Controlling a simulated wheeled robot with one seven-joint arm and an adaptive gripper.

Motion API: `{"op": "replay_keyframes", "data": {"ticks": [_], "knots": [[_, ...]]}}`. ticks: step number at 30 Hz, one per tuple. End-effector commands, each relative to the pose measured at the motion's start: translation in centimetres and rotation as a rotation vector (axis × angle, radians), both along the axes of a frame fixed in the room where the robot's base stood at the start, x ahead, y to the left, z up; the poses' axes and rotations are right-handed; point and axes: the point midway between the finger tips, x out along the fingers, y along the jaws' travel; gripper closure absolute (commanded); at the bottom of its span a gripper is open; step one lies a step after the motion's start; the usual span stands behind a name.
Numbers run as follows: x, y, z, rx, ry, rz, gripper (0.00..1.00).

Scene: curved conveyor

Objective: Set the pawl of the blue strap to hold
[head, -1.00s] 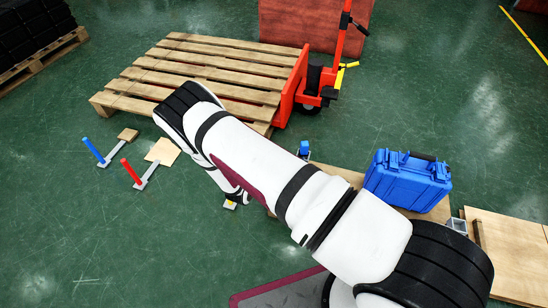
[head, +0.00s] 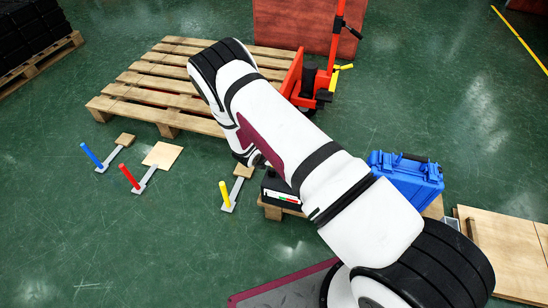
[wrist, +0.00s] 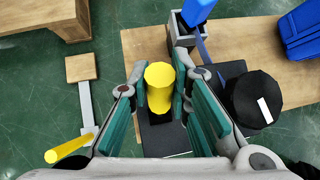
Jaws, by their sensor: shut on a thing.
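In the wrist view my gripper (wrist: 159,82) is shut on an upright yellow knob (wrist: 160,76), one finger on each side. The knob stands above a dark base (wrist: 160,138) on a wooden board. Just beyond it is a grey bracket (wrist: 182,34) with a blue block (wrist: 197,11) above it. A narrow blue strip, seemingly the blue strap (wrist: 202,48), runs from the bracket toward a round black part (wrist: 255,98) with a white mark. I cannot make out a separate pawl. In the head view my arm hides the gripper and the knob.
A black box with a coloured label (head: 282,194) sits beside my arm. A blue case (head: 408,180) stands to the right. Floor levers, blue (head: 91,154), red (head: 129,175) and yellow (head: 224,194), stand at left. A pallet (head: 150,90) and red jack (head: 325,80) lie behind.

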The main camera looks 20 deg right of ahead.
Motion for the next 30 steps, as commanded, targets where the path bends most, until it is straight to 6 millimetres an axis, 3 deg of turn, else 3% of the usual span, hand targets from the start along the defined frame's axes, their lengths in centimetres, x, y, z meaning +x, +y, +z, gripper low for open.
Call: {"op": "replay_keyframes", "data": {"ticks": [8,9,11,23,30], "knots": [[-0.1,0.1,-0.1,0.004,0.003,0.0,1.0],[0.0,0.1,-0.2,0.003,0.002,0.0,0.75],[0.0,0.1,-0.2,0.003,0.002,0.0,0.61],[-0.1,0.3,0.3,0.002,0.0,0.001,0.6],[-1.6,2.3,3.3,0.002,-0.001,0.002,0.6]]}}
